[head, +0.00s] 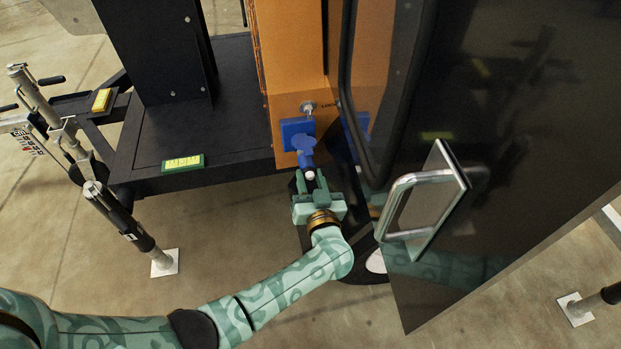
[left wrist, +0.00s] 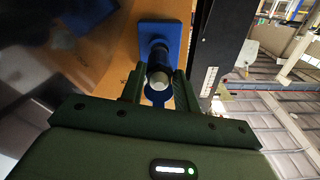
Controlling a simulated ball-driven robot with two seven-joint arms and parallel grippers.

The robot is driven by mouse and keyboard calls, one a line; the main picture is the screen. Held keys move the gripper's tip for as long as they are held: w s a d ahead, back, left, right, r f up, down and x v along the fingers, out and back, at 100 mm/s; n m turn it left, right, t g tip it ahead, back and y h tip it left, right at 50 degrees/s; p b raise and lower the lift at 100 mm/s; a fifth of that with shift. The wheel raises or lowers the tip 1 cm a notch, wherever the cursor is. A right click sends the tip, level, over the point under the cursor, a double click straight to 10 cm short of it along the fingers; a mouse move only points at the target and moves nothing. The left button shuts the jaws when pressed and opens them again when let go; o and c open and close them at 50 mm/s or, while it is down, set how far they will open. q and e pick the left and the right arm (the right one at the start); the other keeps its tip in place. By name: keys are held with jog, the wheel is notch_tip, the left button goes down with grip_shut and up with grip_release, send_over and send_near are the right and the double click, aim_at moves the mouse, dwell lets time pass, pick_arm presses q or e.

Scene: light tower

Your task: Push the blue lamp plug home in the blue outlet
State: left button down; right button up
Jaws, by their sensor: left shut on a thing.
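The blue outlet (head: 294,131) is a square blue block on the lower part of the orange panel. The blue lamp plug (head: 307,160) is in front of it, lined up with the outlet and seemingly touching it; how deep it sits I cannot tell. My left gripper (head: 311,180) is shut on the plug's rear end, below the outlet. In the left wrist view the plug (left wrist: 159,66) shows its pale round end between the fingers (left wrist: 160,90), with the blue outlet (left wrist: 166,34) right behind it. My right gripper is not in view.
A dark door (head: 500,150) with a metal handle (head: 418,190) stands open just right of my left gripper. The orange panel (head: 290,60) rises behind the outlet. A black trailer deck (head: 190,145) and a jack stand (head: 115,215) are at left. Floor in front is clear.

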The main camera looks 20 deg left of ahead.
aim_at(307, 169)
pick_arm(q)
jog(key=shift+x, duration=1.6)
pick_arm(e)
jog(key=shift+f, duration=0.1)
pick_arm(q)
jog(key=c, duration=0.9)
grip_release()
jog(key=shift+c, duration=0.2)
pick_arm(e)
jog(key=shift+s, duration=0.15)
